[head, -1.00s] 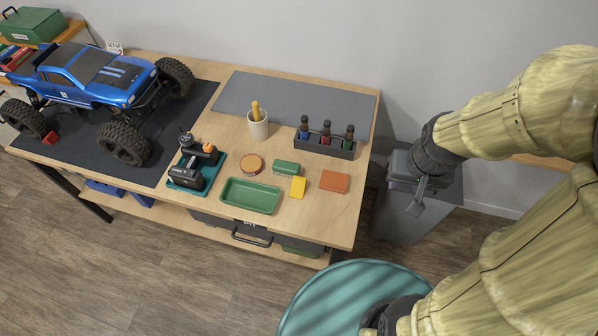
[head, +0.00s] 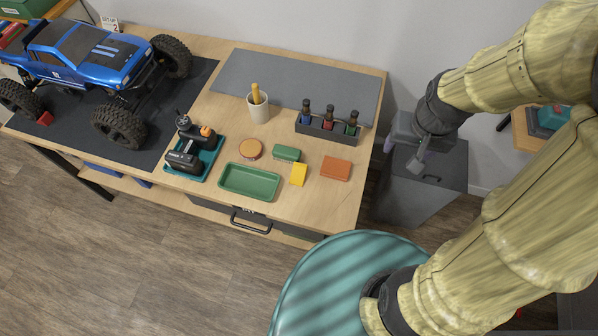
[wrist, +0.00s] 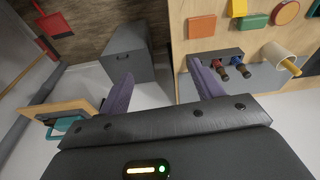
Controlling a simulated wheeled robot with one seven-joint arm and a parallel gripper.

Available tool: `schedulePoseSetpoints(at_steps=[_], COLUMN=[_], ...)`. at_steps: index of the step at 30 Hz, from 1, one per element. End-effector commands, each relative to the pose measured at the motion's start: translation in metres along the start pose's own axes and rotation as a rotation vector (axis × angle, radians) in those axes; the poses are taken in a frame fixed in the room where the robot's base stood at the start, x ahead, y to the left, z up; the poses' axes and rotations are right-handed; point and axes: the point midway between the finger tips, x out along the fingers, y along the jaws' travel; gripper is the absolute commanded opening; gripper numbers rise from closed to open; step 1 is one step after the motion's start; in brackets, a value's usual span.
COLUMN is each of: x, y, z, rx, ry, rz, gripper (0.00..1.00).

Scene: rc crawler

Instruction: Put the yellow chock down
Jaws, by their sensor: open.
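My gripper (head: 408,158) is to the right of the table, above the grey cabinet, and apart from the chock. In the wrist view my gripper's two fingers (wrist: 164,86) are spread apart with nothing between them.
A green tray (head: 249,182), a round orange-topped tin (head: 250,149) and a bottle rack (head: 327,130) stand near the chock. The blue truck (head: 90,55) sits on a dark mat at left. A grey cabinet (head: 425,190) stands right of the table.

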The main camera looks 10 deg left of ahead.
Motion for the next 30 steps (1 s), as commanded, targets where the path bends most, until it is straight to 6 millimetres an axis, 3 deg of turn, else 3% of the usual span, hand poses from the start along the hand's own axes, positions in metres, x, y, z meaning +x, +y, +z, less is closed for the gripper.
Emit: schedulePoseSetpoints(at_steps=[9,15,21,24,30], x=[0.042,0.081,0.122,0.137,0.147], y=[-0.072,-0.135,-0.200,-0.223,-0.238], z=[-0.072,-0.097,-0.102,-0.100,-0.097], rx=[0.037,0.056,0.067,0.072,0.077], ry=[-0.207,-0.355,-0.496,-0.548,-0.585], rz=[-0.032,-0.033,-0.014,-0.003,0.007], gripper=[0.65,0.65,0.65,0.65,0.65])
